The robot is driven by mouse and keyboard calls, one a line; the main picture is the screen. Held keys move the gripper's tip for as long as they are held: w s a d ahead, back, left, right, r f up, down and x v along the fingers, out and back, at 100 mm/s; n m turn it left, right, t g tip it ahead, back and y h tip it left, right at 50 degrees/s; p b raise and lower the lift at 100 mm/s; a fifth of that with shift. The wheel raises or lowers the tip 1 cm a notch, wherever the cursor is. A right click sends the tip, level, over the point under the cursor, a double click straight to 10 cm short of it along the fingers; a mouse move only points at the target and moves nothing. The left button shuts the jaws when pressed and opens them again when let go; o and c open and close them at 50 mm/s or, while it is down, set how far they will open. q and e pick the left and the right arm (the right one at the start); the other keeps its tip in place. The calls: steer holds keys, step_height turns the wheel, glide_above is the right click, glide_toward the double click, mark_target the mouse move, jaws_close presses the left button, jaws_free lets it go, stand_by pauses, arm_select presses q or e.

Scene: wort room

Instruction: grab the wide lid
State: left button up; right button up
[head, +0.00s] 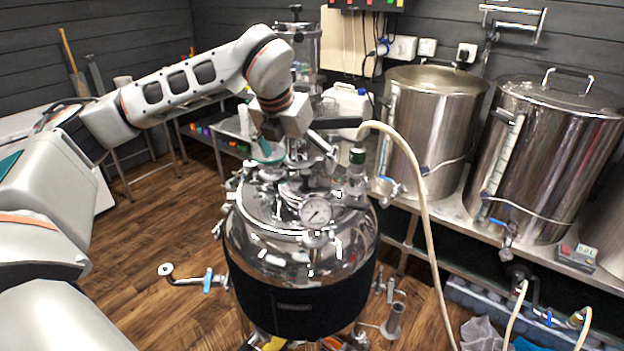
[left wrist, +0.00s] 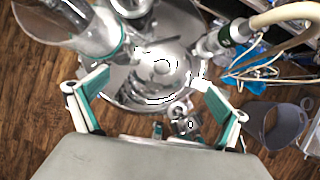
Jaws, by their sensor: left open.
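A wide, shiny steel lid (head: 262,205) covers the jacketed vessel (head: 300,258) in the middle of the head view. Valves, a pressure gauge (head: 316,211) and fittings stand on it. The lid (left wrist: 122,98) also shows below the fingers in the left wrist view, partly hidden by glare and fittings. My left gripper (head: 296,158) is over the lid among these fittings. Its teal-lined fingers (left wrist: 158,98) are spread apart with nothing held between them. I cannot tell whether they touch any fitting. My right gripper is not in view.
A pale hose (head: 420,185) arches right of the vessel. A clear cylinder (left wrist: 65,22) stands close beside the left finger. Two large steel pots (head: 430,120) stand on the bench; the right one has a handled lid (head: 560,92). The wooden floor (head: 165,225) at left is largely clear.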

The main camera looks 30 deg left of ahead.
mark_target(303, 175)
arm_select(q)
steer(key=shift+s+x, duration=0.25)
steer(key=shift+x, duration=1)
steer(key=x, duration=0.3)
steer(key=shift+w+d+f, duration=0.15)
steer(key=shift+w+f, duration=0.05)
steer(key=shift+f, duration=0.15)
steer(key=shift+w+f, duration=0.3)
steer(key=shift+f, duration=0.25)
steer(key=c, duration=1.3)
steer(key=shift+o, duration=0.2)
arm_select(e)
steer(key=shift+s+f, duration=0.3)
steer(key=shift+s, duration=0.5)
